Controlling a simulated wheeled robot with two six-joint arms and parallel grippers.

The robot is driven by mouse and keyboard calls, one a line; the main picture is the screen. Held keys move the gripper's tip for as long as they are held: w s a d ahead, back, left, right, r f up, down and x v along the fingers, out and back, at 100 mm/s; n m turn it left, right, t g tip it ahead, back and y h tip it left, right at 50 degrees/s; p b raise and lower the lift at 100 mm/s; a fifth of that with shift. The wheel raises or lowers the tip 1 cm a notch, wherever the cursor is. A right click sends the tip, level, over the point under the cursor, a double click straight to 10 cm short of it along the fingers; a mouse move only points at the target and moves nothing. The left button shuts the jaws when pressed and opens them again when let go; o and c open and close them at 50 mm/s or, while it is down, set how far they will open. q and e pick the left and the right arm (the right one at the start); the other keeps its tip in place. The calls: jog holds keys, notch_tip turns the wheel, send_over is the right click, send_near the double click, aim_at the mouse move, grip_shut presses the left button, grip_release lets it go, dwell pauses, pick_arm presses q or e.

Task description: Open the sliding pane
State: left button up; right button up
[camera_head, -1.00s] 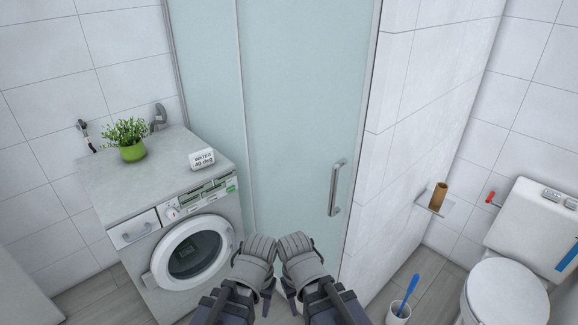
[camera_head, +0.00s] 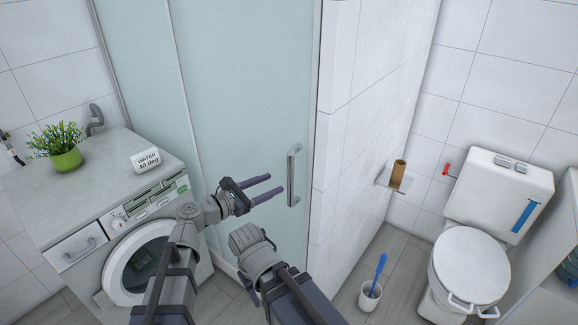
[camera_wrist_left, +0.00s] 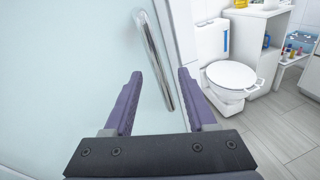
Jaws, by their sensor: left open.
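The sliding pane (camera_head: 235,100) is a frosted pale-green glass panel beside a white tiled wall. Its upright metal bar handle (camera_head: 292,176) is near the pane's right edge. My left gripper (camera_head: 270,188) is open and empty, its purple fingers pointing right toward the handle, a short way left of it. In the left wrist view the handle (camera_wrist_left: 158,62) shows beyond and between the two open fingers (camera_wrist_left: 158,88), not gripped.
A washing machine (camera_head: 85,215) with a plant (camera_head: 62,148) and a white sign block (camera_head: 146,160) stands left. A small wall shelf with a brown roll (camera_head: 398,173), a toilet (camera_head: 470,262) and a brush holder (camera_head: 370,296) are right.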

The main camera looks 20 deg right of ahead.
aim_at(290, 165)
pick_arm(q)
jog(key=shift+w+d+r+n+t+h, duration=0.15)
jog(key=shift+w+d+r+n, duration=0.25)
jog(key=shift+w+d, duration=0.6)
jog(key=shift+w+d+r+n+t+h, duration=0.1)
jog(key=shift+w+d+r+n+t, duration=0.25)
jog(key=shift+d, duration=1.15)
jog(key=shift+w+d+r+n+h, duration=0.1)
jog(key=shift+w+d+r+n, duration=0.35)
jog(key=shift+w+d, duration=0.6)
jog(key=shift+s+d+f, duration=0.15)
jog(key=shift+s+d, duration=0.05)
jog(key=shift+c, duration=0.4)
grip_shut()
